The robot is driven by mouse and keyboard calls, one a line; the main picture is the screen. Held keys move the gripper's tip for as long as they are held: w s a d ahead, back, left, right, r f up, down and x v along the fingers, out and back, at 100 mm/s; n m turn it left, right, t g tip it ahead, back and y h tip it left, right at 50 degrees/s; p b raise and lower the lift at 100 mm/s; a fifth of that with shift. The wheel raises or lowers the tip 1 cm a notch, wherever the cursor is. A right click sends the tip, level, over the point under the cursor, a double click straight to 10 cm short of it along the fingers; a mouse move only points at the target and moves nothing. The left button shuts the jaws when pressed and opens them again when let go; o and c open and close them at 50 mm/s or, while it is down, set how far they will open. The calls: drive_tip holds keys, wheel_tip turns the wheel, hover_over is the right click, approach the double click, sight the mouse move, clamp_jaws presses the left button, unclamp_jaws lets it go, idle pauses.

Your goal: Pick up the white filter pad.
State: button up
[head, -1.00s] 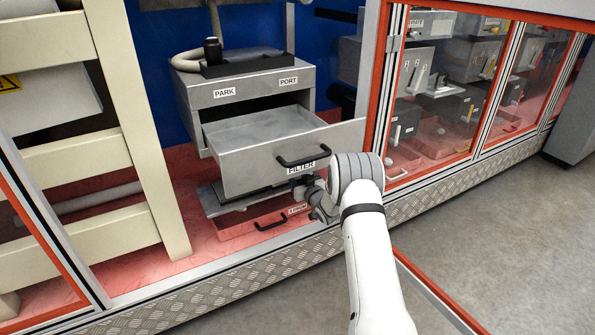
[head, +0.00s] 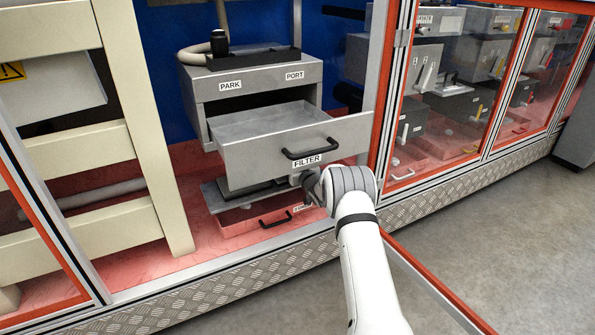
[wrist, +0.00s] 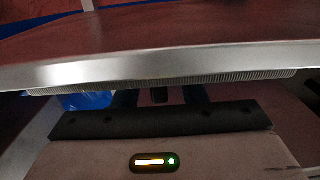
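I cannot make out the white filter pad for certain. In the head view a grey drawer labelled FILTER (head: 250,158) stands pulled out of a grey cabinet, and no pad shows on the part of its floor in sight. My gripper (head: 310,186) is low at the drawer's front, just under the label, partly hidden by my wrist. In the wrist view a pale band with a finely ribbed lower edge (wrist: 160,66) crosses just beyond my gripper (wrist: 160,96). The two dark fingers look apart, with nothing visibly held; their tips are hidden under the band.
The grey cabinet (head: 255,84) carries PARK and PORT labels. A red tray with a black handle (head: 262,217) lies below the drawer. A cream frame (head: 150,130) stands left, and a red-framed glazed panel (head: 440,110) right. The floor (head: 500,240) at right is clear.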

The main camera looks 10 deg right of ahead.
drive_tip(key=shift+w, duration=0.15)
clamp_jaws()
idle(0.4)
